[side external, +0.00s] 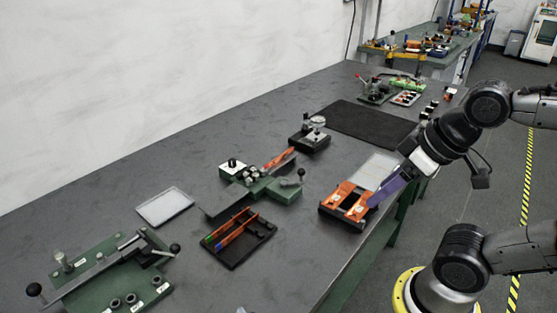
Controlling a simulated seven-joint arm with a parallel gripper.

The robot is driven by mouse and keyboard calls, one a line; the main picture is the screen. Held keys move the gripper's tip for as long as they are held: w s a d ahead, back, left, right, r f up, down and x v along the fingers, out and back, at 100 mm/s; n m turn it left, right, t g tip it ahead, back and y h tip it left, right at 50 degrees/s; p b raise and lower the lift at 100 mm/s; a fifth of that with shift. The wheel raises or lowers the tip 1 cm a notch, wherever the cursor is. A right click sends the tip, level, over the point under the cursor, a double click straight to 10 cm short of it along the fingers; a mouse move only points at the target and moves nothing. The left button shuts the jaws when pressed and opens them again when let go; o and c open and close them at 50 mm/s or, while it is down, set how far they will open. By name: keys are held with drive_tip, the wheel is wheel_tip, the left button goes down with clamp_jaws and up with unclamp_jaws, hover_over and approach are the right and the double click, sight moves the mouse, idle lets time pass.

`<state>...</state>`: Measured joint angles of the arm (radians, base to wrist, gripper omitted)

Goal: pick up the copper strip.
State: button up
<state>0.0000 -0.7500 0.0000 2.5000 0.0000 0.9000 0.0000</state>
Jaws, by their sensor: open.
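Orange-copper strips (347,192) lie on a small dark tray (342,222) near the table's front edge. Another copper-coloured piece (280,157) lies at the green bench tool (262,188). I cannot tell which one is the task's strip. My gripper (374,203), with purple fingers, points down and left at the right side of the small dark tray. It is open, and its tips are close to the right-hand copper strip. I cannot tell whether they touch it or surround it.
A black tray (238,259) with coloured sticks stands left of the small tray. A green-based tool (110,275) is at front left, a clear plate (165,206) behind it. A gauge (310,133) and a black mat (368,124) lie farther back. The table between is mostly bare.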

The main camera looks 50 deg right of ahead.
drive_tip(key=c, duration=0.4)
